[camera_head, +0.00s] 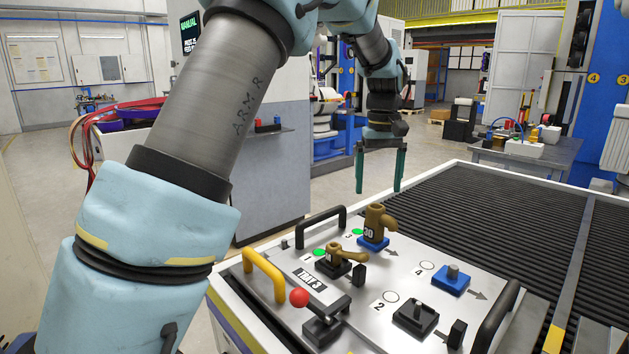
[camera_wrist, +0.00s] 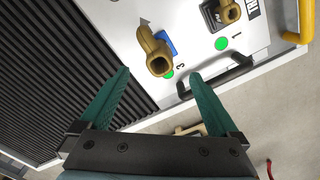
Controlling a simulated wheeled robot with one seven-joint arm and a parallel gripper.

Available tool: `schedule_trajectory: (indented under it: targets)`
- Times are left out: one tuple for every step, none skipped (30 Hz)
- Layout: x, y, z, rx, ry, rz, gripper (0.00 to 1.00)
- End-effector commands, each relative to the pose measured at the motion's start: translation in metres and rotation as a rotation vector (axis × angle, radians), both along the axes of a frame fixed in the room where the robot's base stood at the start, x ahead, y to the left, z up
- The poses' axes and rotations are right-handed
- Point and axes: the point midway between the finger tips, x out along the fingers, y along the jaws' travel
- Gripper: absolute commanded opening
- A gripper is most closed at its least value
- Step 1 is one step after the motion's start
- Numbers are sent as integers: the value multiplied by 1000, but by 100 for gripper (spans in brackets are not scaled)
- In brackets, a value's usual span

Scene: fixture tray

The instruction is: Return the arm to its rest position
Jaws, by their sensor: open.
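My arm (camera_head: 210,95) reaches up and forward from the lower left of the head view, bent over at the top. My gripper (camera_head: 380,188) hangs at its end, fingers pointing down, above the far edge of the fixture tray (camera_head: 290,258). Its two green fingers are apart with nothing between them. In the wrist view my gripper (camera_wrist: 165,100) is also open and empty. A brown part (camera_head: 376,220) stands on the blue fixture at position 3, apart from the fingers. It also shows in the wrist view (camera_wrist: 155,52).
Another brown part (camera_head: 345,252) sits at position 1. Positions 2 (camera_head: 416,318) and 4 (camera_head: 451,279) hold no brown part. A black roller conveyor (camera_head: 500,215) lies to the right.

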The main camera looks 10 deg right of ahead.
Motion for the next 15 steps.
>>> schedule_trajectory:
  targets:
    - [1, 4, 0, -1, -1, 3, 97]
    - [3, 8, -1, -2, -3, 5, 97]
    - [6, 17, -2, -5, -4, 10, 97]
    - [9, 27, -3, -8, -8, 12, 97]
    - [12, 39, -6, -12, -11, 18, 97]
    - [17, 60, -9, -19, -19, 24, 97]
    - [20, 77, -12, -24, -26, 29, 97]
    - [22, 97, -15, -29, -34, 34, 97]
    - [22, 125, -21, -37, -47, 39, 97]
    - [21, 147, -25, -43, -58, 43, 97]
    - [19, 168, -29, -48, -70, 46, 97]
    - [15, 195, -35, -52, -87, 49, 97]
    - [10, 216, -39, -54, -100, 51, 97]
    - [4, 235, -44, -55, -113, 52, 97]
    - [-7, 260, -50, -55, -130, 53, 97]
